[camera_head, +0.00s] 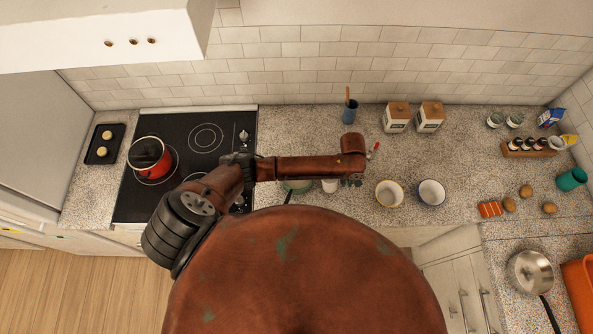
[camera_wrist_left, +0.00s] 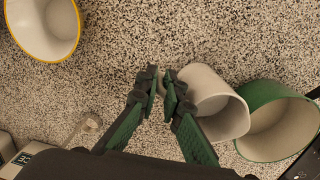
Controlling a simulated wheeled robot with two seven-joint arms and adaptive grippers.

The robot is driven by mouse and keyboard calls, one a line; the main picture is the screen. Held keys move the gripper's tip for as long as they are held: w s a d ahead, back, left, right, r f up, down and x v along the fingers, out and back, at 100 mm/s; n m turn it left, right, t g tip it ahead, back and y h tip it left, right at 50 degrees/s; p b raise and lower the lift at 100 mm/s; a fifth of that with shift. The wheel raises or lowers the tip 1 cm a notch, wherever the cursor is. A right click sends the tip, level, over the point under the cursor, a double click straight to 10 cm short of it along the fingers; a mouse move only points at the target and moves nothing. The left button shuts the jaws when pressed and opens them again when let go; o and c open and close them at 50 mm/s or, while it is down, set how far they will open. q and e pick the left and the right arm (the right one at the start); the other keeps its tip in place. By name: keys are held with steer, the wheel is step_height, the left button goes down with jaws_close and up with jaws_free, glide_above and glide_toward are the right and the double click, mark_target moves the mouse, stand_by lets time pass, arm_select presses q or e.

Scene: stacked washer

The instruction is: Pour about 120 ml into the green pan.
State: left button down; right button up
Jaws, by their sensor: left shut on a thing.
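My left gripper (camera_head: 350,182) reaches in over the counter in the head view. In the left wrist view its fingers (camera_wrist_left: 163,92) are shut at the near side of a white cup (camera_wrist_left: 212,98), probably on its handle. The cup's mouth faces the green pan (camera_wrist_left: 277,122) beside it, and its rim is close to the pan's rim. In the head view the white cup (camera_head: 330,186) and green pan (camera_head: 298,186) are partly hidden behind my arm. My right gripper is not in view.
A yellow-rimmed bowl (camera_head: 389,194) and a blue-rimmed bowl (camera_head: 431,193) stand to the right. A red pot (camera_head: 148,156) sits on the black stove (camera_head: 180,125) at left. A blue utensil cup (camera_head: 349,112) and two canisters stand at the back. The counter between is fairly clear.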

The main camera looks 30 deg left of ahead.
arm_select(q)
steer(key=s+a+r+t+h+b, duration=0.2)
steer(key=a+r+h+b, duration=0.3)
steer(key=a+r+h, duration=0.3)
steer(key=shift+s+r+t+h+b, duration=0.3)
steer(key=shift+t+h+b, duration=0.1)
steer(key=shift+t+h, duration=0.1)
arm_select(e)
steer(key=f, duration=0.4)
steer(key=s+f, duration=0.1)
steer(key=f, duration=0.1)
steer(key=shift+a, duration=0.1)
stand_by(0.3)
arm_select(q)
steer(key=shift+a+r+b, duration=0.1)
steer(key=shift+a+b, duration=0.05)
steer(key=shift+b, duration=0.25)
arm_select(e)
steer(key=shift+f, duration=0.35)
